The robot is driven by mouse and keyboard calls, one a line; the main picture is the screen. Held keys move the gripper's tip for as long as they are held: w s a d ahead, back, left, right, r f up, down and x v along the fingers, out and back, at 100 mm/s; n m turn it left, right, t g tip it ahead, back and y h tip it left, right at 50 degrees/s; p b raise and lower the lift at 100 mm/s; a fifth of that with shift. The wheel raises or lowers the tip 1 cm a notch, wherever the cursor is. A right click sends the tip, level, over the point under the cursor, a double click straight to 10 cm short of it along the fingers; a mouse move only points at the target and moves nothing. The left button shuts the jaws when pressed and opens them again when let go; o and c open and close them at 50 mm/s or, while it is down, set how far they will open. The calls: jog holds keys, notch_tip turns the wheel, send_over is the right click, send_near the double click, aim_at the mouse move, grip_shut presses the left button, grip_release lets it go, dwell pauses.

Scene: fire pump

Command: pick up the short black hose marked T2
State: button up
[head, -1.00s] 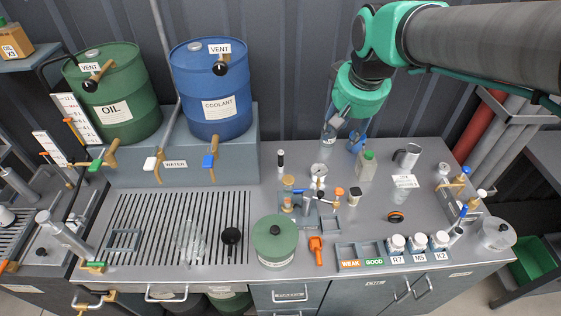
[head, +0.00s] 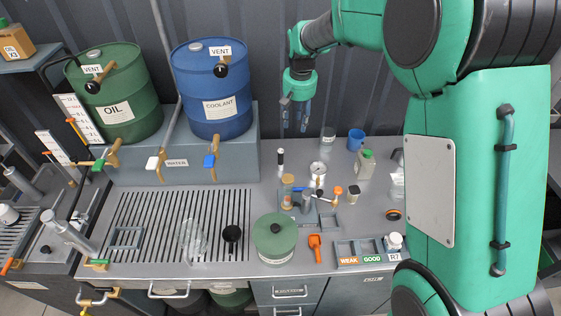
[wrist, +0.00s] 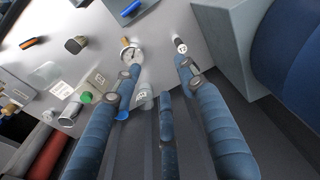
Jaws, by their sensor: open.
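A short black piece with a white label (head: 280,160), likely the T2 hose, is on the bench just right of the drum stand. Its mark is too small to read in the head view. A dark piece with a white label (wrist: 181,46) shows near the fingertips in the wrist view, probably the same one. My gripper (head: 296,128) hangs fingers down above the back of the bench, up and slightly right of the piece in the head view. Its blue fingers (wrist: 158,68) are spread and empty in the wrist view.
The drum stand (head: 240,135), with the blue coolant drum (head: 207,105), stands left of the labelled piece. A gauge (head: 318,169), clear jar (head: 328,138), blue mug (head: 356,140) and bottle (head: 366,164) stand to its right. My arm hides the bench's right end.

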jog(key=g+p, duration=0.1)
send_over(281, 150)
jog(key=shift+n, duration=0.3)
notch_tip(281, 150, down, 13)
jog(key=shift+f, duration=0.2)
jog(key=shift+f, duration=4.25)
jog(key=shift+f+b, duration=0.45)
jog(key=shift+f, duration=2.2)
grip_shut()
